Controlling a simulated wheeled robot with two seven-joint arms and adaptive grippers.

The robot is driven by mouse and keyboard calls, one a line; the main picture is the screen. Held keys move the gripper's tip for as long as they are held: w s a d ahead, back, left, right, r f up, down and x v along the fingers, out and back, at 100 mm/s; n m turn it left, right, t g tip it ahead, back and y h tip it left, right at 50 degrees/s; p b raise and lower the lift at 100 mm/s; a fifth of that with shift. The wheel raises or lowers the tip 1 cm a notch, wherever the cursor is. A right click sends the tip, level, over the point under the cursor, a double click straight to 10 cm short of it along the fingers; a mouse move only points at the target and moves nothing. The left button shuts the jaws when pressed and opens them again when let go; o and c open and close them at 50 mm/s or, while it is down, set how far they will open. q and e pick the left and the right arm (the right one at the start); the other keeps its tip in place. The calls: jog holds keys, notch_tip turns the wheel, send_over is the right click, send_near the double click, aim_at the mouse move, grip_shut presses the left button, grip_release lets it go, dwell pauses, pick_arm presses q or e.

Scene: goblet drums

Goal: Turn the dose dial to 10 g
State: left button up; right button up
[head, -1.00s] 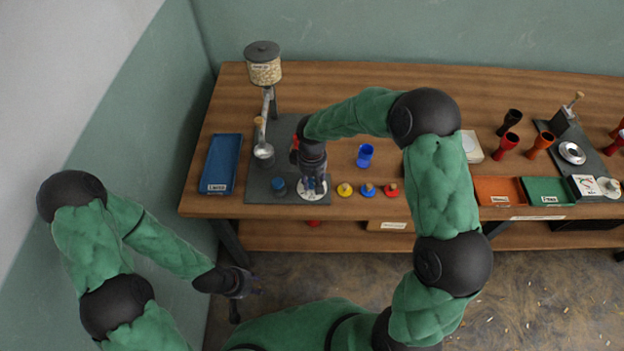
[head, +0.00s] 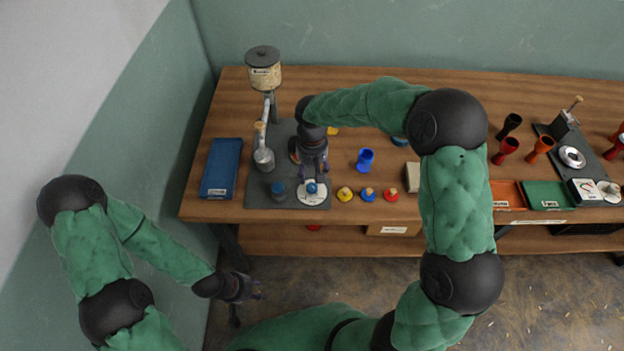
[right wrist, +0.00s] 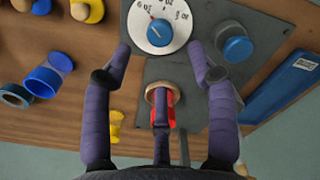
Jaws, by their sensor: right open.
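The dose dial is a white disc (head: 313,199) with a blue knob (head: 312,188) at the front edge of the dark grey station plate. In the right wrist view the dial (right wrist: 137,24) is at the top centre, with numbers around its rim, upside down and hard to read. Its blue knob (right wrist: 159,33) has a small red mark on its upper left. My right gripper (head: 316,172) is open and empty just behind the dial; in the right wrist view its fingertips (right wrist: 160,58) are apart, short of the knob. My left gripper (head: 246,290) hangs left of the table front, its jaws unclear.
A red piece with a wooden ring (right wrist: 157,95) lies between my fingers' view. A blue cup (head: 365,159) stands right.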

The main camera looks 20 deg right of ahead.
jog(key=shift+r, duration=2.2)
